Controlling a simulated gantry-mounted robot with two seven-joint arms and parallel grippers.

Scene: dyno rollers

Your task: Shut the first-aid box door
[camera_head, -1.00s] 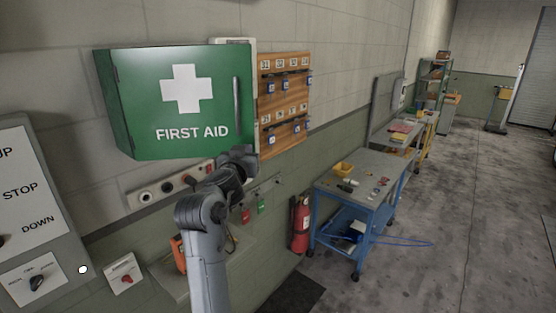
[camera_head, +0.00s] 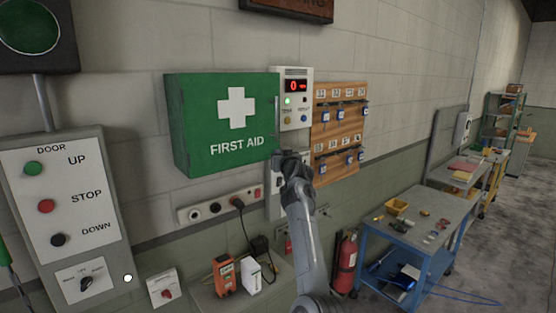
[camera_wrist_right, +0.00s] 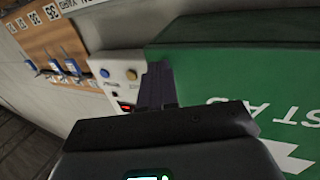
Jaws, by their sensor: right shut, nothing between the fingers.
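The green first-aid box (camera_head: 181,135) hangs on the wall left of centre in the head view. Its door (camera_head: 237,145) has a white cross, the words FIRST AID and a handle (camera_head: 277,118) at its right edge. The door looks shut or nearly so; I cannot tell if a narrow gap remains. My right gripper (camera_head: 290,156) is shut and empty at the door's lower right corner. In the right wrist view its fingers (camera_wrist_right: 157,84) lie beside the edge of the green door (camera_wrist_right: 240,75); contact is unclear. My left gripper is not in view.
A white panel with a red display (camera_head: 296,86) and a wooden key board (camera_head: 338,150) are right of the box. A socket strip (camera_head: 225,204) runs below it. A door control panel (camera_head: 60,205) stands at the left, a blue cart (camera_head: 410,240) at the right.

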